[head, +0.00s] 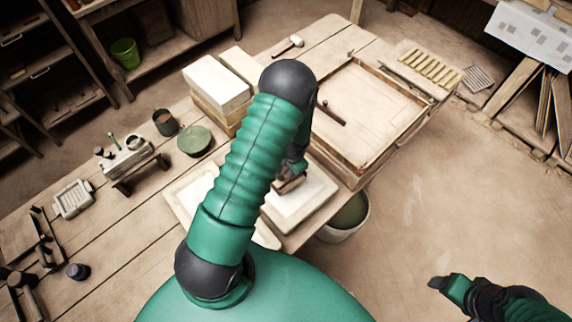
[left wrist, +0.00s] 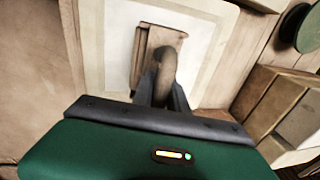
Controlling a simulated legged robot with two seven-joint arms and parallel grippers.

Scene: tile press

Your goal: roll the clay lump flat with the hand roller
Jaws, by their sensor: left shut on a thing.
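My left gripper (head: 291,178) is shut on the curved handle of a brown tool, which I take to be the hand roller (head: 286,186). In the left wrist view the gripper (left wrist: 162,95) closes around the handle (left wrist: 165,68), with the tool's brown body (left wrist: 144,55) beyond it. The tool is over a pale square slab (head: 318,196); I cannot tell whether it touches it. I cannot make out the clay lump; the tool and my arm hide part of the slab. My right gripper (head: 440,284) is at the lower right, apart from the table; its jaw opening is unclear.
A wood-framed tray (head: 375,110) with a dark brown bar (head: 328,112) lies beyond the slab. White blocks (head: 216,84) stand to the left, near a green round lid (head: 194,140) and dark cup (head: 165,122). A bucket (head: 346,216) stands below the table's right edge. Floor at right is clear.

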